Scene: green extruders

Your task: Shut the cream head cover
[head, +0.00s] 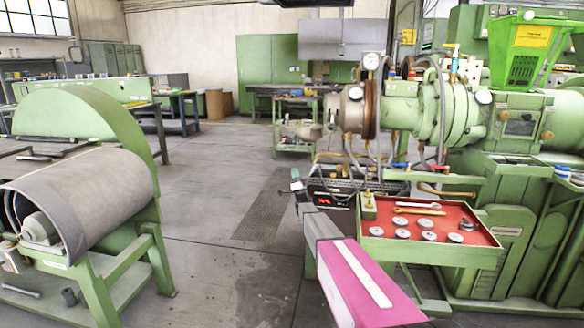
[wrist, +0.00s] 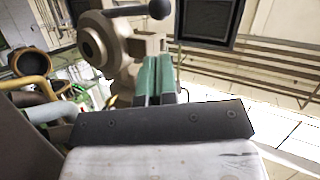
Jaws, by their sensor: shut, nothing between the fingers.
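The cream head cover (head: 350,108) is at the left end of the green extruder, in front of a rust-brown ring. In the wrist view, a tan-cream metal part with a round bore (wrist: 118,48), apparently this cover, fills the upper left. A bar with a black ball knob (wrist: 160,8) crosses above it. My gripper (head: 296,174) is low and left of the cover in the head view. In the wrist view its green-padded fingers (wrist: 157,64) are together, with nothing held, and overlap the cream part's lower right. I cannot tell whether they touch it, or how far the cover stands open.
A green cart with a red tray (head: 462,232) of round parts stands right of my arm. Hoses (wrist: 38,88) hang at left in the wrist view. A green machine with a grey drum (head: 85,195) is at left. The floor between is clear.

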